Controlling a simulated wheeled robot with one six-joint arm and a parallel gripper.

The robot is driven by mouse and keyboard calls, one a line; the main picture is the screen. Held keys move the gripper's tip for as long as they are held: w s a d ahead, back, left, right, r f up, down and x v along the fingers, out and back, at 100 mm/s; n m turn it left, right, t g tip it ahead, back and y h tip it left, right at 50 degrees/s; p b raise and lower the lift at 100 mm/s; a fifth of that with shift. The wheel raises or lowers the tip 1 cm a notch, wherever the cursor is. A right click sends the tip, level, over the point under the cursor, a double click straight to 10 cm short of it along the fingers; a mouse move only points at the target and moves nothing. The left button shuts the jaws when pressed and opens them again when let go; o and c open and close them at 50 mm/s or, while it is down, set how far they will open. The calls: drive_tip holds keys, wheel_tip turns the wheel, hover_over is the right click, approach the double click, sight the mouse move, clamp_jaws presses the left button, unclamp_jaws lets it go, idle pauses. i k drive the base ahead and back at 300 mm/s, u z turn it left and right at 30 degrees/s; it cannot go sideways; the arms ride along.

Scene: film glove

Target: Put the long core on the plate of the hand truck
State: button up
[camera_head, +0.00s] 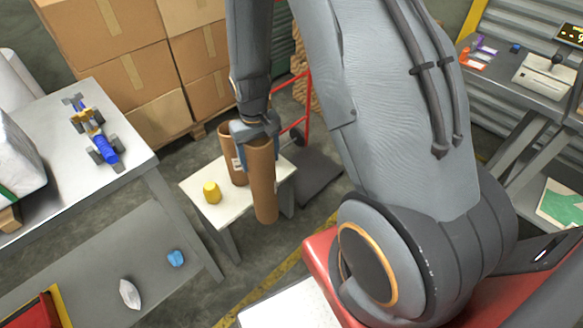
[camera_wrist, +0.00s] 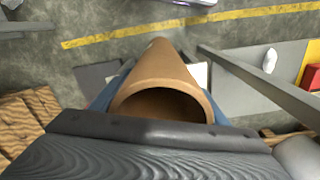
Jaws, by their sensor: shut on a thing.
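A long brown cardboard core (camera_head: 263,185) hangs upright, slightly tilted, in my gripper (camera_head: 255,135), which is shut on it near its top end. In the wrist view the long core (camera_wrist: 160,82) shows its open end close to the camera. The hand truck has a red frame (camera_head: 306,97) and a dark flat plate (camera_head: 318,172) on the floor, to the right of the small table. The plate shows bare in the head view. The core is to the left of the plate, in front of the small table in the picture.
A small white table (camera_head: 206,203) holds a yellow piece (camera_head: 211,192) and another brown core (camera_head: 230,150). A grey workbench (camera_head: 133,145) stands at left. Stacked cardboard boxes (camera_head: 115,45) are behind. A blue item (camera_head: 175,258) lies on the bench's lower shelf.

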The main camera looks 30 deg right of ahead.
sight(315, 177)
drive_tip(key=z, duration=0.5)
drive_tip(key=k, duration=1.2)
drive_tip(key=z, duration=1)
drive_tip(key=i, duration=2.05)
drive_tip(key=u, duration=0.8)
drive_tip(key=i, duration=0.5)
drive_tip(key=u, duration=0.15)
